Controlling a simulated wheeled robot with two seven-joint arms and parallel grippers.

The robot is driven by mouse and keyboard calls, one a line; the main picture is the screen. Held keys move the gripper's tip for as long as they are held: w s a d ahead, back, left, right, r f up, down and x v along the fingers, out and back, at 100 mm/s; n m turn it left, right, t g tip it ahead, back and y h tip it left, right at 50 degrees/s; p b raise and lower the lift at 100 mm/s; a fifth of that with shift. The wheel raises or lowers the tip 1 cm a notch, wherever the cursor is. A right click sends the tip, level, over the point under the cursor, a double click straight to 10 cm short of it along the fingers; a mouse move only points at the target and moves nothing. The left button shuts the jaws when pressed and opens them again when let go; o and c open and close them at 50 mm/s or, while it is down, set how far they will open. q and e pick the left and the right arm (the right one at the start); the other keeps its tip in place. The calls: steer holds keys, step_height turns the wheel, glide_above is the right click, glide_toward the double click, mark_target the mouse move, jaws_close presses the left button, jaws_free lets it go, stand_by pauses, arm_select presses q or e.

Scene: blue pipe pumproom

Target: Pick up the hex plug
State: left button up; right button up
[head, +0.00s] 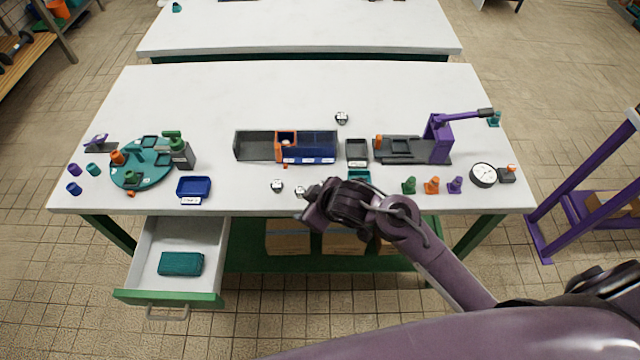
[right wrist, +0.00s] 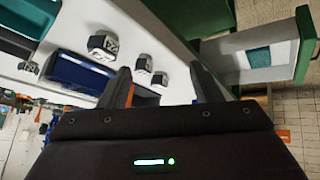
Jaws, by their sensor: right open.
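Several small silver-and-black hex plugs with markings are on the white table. One hex plug (head: 277,186) lies near the front edge, left of my right gripper. Another (head: 341,118) lies farther back, behind the black tray. At least one more (head: 299,191) shows close to my right gripper (head: 306,209), partly crowded by it. In the right wrist view, a large hex plug (right wrist: 103,43) is left of the open fingers (right wrist: 160,72), and two smaller ones (right wrist: 145,62) show between the fingers, beyond the tips. My right gripper is open and empty. My left gripper is not in view.
A blue bin (head: 310,147) with an orange slider and a blue tray (head: 194,188) are nearby. Orange, green and purple pegs (head: 432,186) stand to the right. An open drawer (head: 175,250) juts out below the front left edge. The table's back left is clear.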

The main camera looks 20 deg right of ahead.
steer(key=w+n, duration=0.1)
steer(key=w+a+r+n+y, duration=0.1)
steer(key=w+n, duration=0.1)
steer(key=w+n+g+y, duration=0.1)
steer(key=shift+w+a+r+n, duration=0.3)
steer(key=shift+r+n, duration=0.05)
steer(key=shift+n, duration=0.05)
steer(key=d+g, duration=0.1)
steer(key=w+d+n, duration=0.1)
steer(key=d, duration=0.1)
steer(key=d+r+g, duration=0.1)
steer(key=shift+w+d+n+g+p, duration=0.2)
steer(key=shift+n+g+p, duration=0.1)
steer(key=shift+p, duration=0.05)
steer(key=d+r+g+h, duration=0.1)
steer(key=d+r+g, duration=0.1)
steer(key=d, duration=0.4)
steer(key=x, duration=0.2)
steer(key=p+x, duration=0.1)
steer(key=x, duration=0.3)
steer(key=shift+s+a, duration=0.35)
steer(key=shift+a, duration=0.05)
steer(key=shift+w+a+f, duration=0.1)
steer(key=shift+a+f, duration=0.1)
steer(key=shift+f, duration=0.45)
steer(key=c, duration=1.2)
steer(key=shift+o, duration=0.2)
steer(key=shift+r, duration=0.2)
